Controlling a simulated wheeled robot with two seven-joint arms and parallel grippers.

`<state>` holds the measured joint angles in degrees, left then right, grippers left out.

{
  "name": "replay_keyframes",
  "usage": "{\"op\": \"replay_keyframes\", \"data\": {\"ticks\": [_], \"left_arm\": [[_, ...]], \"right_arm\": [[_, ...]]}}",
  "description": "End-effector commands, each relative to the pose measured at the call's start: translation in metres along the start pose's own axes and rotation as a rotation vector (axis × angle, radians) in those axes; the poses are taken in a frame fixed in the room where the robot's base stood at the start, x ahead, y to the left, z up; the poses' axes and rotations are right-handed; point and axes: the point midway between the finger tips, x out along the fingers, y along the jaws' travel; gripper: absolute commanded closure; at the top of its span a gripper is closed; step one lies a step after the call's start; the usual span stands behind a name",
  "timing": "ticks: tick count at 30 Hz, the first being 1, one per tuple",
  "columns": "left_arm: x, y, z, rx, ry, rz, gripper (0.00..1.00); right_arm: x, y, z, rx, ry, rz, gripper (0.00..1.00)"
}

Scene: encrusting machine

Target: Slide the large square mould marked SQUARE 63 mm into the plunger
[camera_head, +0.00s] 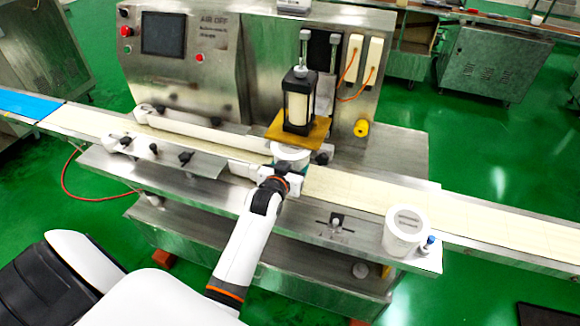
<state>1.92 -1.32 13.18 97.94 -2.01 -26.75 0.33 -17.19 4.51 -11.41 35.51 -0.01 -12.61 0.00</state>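A white round mould (291,154) with a label on its top is at the foot of the plunger (298,104), just under the brown plate (297,133). Its label is too small to read. My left gripper (284,170) is at the near side of this mould and appears shut on it; the fingertips are mostly hidden. The plate partly covers the mould's far side, and I cannot tell whether it is seated. A second white mould (405,232) with an unreadable grey label stands upright on the steel shelf at the right. My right gripper is not in view.
The cream conveyor belt (365,190) crosses under the plunger. The steel machine housing (190,65) stands behind it. Side guides with black knobs (185,157) line the belt at the left. A small blue-topped knob (430,241) is beside the second mould.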

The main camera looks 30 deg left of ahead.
Motion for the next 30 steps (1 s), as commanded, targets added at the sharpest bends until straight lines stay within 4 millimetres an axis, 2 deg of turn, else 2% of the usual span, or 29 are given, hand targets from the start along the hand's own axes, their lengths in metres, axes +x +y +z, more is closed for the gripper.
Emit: {"op": "replay_keyframes", "data": {"ticks": [30], "left_arm": [[0.011, 0.0, 0.005, 0.0, -0.003, 0.0, 0.76]], "right_arm": [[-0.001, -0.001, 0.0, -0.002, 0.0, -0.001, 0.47]]}}
